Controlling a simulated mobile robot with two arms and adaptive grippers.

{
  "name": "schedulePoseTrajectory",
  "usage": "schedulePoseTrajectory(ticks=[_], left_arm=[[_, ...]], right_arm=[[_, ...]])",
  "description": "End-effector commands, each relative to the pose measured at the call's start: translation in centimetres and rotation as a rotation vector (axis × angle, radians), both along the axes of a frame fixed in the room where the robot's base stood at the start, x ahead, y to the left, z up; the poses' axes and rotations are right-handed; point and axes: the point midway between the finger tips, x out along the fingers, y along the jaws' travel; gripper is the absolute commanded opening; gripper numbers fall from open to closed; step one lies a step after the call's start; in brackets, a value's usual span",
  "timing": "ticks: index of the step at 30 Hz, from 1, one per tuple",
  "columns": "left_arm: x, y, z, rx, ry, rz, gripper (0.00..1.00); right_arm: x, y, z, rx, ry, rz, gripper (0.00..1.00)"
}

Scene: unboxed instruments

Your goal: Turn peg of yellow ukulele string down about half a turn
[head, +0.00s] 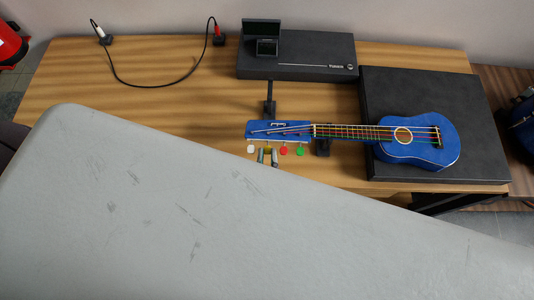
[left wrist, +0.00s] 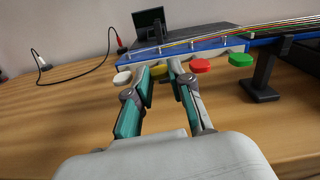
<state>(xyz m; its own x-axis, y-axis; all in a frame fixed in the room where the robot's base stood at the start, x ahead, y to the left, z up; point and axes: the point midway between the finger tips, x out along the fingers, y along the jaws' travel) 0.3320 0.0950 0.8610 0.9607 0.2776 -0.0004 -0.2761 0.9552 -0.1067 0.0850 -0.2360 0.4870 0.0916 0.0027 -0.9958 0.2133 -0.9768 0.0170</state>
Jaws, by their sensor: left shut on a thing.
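A blue ukulele (head: 392,152) lies with its body on a black flat case and its neck pointing left. Its headstock (head: 262,128) has white, yellow, red and green pegs along its near side. My left gripper (head: 267,157) is shut on the yellow peg (left wrist: 159,71), with one finger on each side of it. The white peg (left wrist: 122,78) is just left of the fingers and the red peg (left wrist: 201,66) just right. The green peg (left wrist: 241,60) is farther right. My right gripper is not in view.
Black stands (head: 322,147) support the neck and headstock. The black case (head: 480,120) is at right. A black box with a small screen (head: 295,58) stands behind. A cable (head: 150,85) lies at back left. My own grey arm part hides the near table.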

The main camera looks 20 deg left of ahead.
Motion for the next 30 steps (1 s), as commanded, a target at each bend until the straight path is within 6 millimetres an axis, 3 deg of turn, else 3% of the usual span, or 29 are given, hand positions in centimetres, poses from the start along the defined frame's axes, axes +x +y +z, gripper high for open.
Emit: schedulePoseTrajectory(ticks=[23, 24, 25, 30], left_arm=[[0.03, -0.06, 0.00, 0.103, 0.030, -0.001, 0.00], [0.02, -0.05, 0.00, 0.103, 0.030, -0.001, 0.24], [0.02, -0.05, 0.00, 0.103, 0.030, -0.001, 0.29], [0.02, -0.04, 0.00, 0.102, 0.029, -0.001, 0.32]], right_arm=[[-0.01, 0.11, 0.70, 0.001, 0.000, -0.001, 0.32], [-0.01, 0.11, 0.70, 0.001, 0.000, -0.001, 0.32], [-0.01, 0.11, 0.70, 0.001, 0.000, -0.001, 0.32], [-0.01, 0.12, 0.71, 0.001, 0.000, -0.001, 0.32]])
